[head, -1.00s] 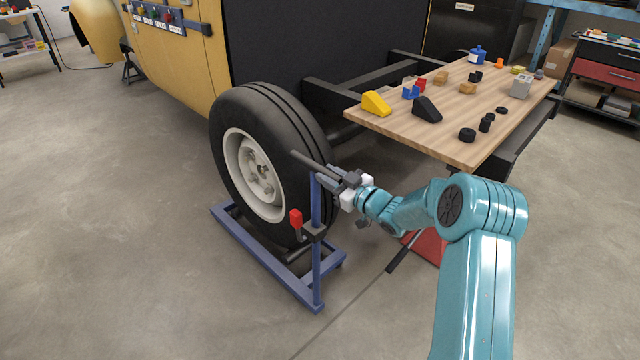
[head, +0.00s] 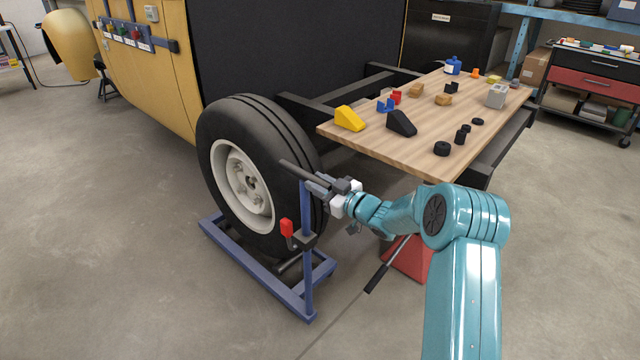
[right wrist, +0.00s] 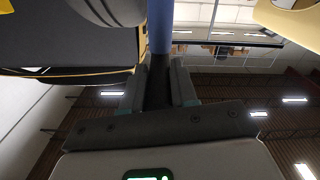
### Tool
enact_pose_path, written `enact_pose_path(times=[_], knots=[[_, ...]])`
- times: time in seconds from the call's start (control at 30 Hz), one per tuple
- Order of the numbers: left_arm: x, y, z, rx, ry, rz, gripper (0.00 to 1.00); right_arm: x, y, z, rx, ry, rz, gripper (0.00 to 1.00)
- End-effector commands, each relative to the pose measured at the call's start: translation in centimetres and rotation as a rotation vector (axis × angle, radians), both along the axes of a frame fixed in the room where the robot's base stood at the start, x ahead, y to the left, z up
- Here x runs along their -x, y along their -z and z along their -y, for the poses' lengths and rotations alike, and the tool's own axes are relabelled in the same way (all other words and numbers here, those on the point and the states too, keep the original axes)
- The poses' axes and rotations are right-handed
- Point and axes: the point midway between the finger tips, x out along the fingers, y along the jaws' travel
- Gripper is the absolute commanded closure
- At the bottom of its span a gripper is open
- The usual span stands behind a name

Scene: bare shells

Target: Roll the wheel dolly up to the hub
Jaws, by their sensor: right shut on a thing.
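The wheel dolly is a blue frame (head: 250,268) on the floor with an upright post (head: 307,265). A big black tyre (head: 268,125) with a cream rim (head: 243,190) stands upright on it, beside the vehicle. My right gripper (head: 325,186) is shut on the dolly's dark handle bar (head: 298,171) at the top of the post. In the right wrist view the dark bar (right wrist: 160,80) lies between the two fingers, with the blue post (right wrist: 160,28) beyond. The vehicle's hub does not show; the tyre covers the area behind it. My left gripper is not in view.
A wooden bench top (head: 385,150) with yellow and black chocks and small parts lies right of the wheel. A red jack (head: 408,262) with a long handle stands on the floor below my right arm. Floor left of the dolly is clear.

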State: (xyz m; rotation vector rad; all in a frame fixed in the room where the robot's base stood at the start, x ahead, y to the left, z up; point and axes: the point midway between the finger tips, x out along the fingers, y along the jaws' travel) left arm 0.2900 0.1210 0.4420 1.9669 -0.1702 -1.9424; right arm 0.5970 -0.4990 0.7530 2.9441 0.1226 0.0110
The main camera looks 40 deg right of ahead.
Motion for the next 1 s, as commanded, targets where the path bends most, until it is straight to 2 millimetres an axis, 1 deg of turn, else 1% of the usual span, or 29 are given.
enact_pose_path(times=[0.03,0.4,0.43,0.47,0.5,0.83,0.93,1.0], knots=[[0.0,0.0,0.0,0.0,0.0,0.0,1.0,0.1,-0.3,0.4,0.004,0.01,0.004,1.0],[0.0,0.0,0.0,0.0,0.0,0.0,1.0,0.1,-0.5,0.5,0.005,0.016,0.007,1.0],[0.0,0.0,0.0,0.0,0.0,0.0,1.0,0.1,-0.5,0.6,0.005,0.016,0.007,0.69],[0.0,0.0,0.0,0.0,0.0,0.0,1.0,0.1,-0.5,0.6,0.007,0.016,0.006,0.59],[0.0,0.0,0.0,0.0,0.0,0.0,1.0,0.1,-0.5,0.6,0.007,0.015,0.006,0.47],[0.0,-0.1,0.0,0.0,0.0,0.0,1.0,0.3,-0.3,0.5,0.004,0.009,0.003,0.47],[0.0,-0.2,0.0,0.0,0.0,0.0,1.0,1.3,-0.3,0.7,0.004,0.01,0.001,0.47],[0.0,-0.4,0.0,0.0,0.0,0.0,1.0,2.6,-0.3,0.8,0.004,0.01,0.0,0.47]])
